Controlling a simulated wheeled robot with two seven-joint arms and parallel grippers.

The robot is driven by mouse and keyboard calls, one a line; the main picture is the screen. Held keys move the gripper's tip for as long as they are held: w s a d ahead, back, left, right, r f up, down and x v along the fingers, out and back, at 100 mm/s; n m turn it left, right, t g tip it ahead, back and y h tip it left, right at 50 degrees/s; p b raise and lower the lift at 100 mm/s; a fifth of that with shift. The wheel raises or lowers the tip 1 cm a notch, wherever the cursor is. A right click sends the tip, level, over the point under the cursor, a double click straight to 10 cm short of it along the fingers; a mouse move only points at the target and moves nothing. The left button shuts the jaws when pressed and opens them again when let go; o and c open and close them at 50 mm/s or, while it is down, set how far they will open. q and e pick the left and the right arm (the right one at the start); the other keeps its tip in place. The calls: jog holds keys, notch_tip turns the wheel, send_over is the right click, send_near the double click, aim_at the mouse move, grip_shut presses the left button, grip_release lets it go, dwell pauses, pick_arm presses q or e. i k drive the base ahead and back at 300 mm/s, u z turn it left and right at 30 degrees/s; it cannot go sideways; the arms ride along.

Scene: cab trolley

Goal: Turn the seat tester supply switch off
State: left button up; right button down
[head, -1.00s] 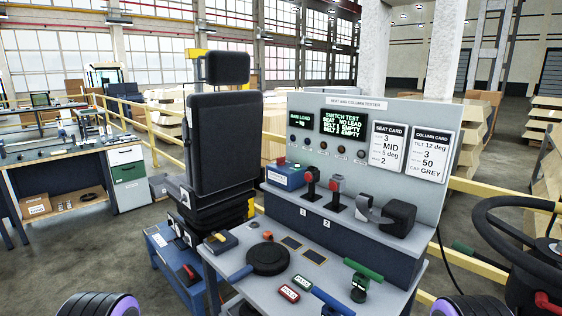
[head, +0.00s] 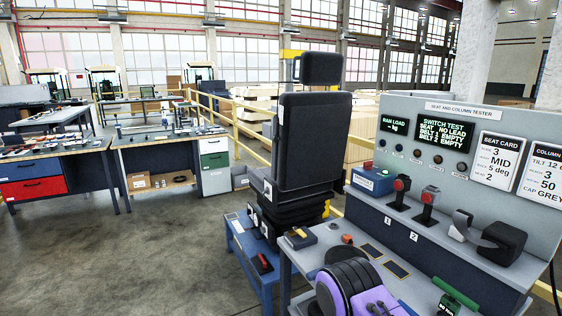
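The seat and column tester (head: 440,180) is a grey panel on the right of the head view. Its switch test screen (head: 446,133) is lit and reads seat no lead, belts empty. I cannot tell surely which control is the supply switch. A red-handled black switch-like part (head: 263,262) sits on the low blue stand (head: 240,250).
The black seat (head: 311,140) stands left of the tester. The bench (head: 297,262) holds a yellow and dark box (head: 300,238) and a green handle (head: 456,293). Open floor (head: 170,260) lies to the left.

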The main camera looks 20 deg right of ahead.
aim_at(368, 165)
jog(key=u, duration=0.35)
jog(key=i, duration=2.75)
jog(key=z, duration=3.65)
